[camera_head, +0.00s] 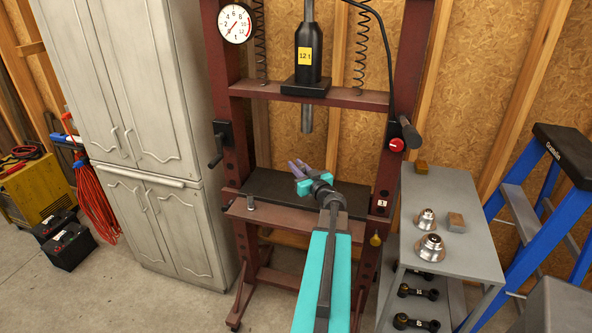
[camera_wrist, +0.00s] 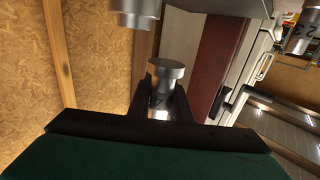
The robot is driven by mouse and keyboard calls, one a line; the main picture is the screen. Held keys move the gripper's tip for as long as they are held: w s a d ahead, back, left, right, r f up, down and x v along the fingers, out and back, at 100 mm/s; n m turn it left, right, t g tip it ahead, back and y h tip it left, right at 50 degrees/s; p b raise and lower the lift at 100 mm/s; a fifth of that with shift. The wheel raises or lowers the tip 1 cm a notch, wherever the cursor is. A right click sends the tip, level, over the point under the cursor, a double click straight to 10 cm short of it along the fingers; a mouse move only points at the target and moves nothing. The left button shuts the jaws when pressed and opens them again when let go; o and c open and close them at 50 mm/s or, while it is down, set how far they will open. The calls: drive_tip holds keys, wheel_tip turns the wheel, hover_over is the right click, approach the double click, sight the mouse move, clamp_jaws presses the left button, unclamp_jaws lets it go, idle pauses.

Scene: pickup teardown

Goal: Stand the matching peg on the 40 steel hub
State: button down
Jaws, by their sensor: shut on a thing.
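Two silver hubs stand on the grey side table: a smaller one (camera_head: 426,219) behind and a larger one (camera_head: 430,246) in front. I cannot read a number on either. Another small metal peg (camera_head: 250,201) stands on the press's front beam. A marked peg (camera_wrist: 300,36) shows at the wrist view's upper right.
The dark red press frame (camera_head: 390,170) stands around my gripper, with its ram (camera_head: 307,120) above. The dark bed plate (camera_head: 265,186) has bare room. A small brown block (camera_head: 456,222) lies on the side table (camera_head: 474,262). A blue ladder (camera_head: 520,205) stands to the right.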

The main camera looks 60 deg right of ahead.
drive_tip(key=w+d+f+b, duration=0.1)
drive_tip(key=d+f+b, duration=0.1)
drive_tip(key=d, duration=0.3)
drive_tip(key=shift+w+d, duration=0.3)
idle(0.7)
drive_tip(key=shift+f+p, duration=0.15)
drive_tip(key=shift+p, duration=0.3)
idle(1.0)
drive_tip(key=c, duration=1.5)
unclamp_jaws()
drive_tip(key=shift+c, duration=0.2)
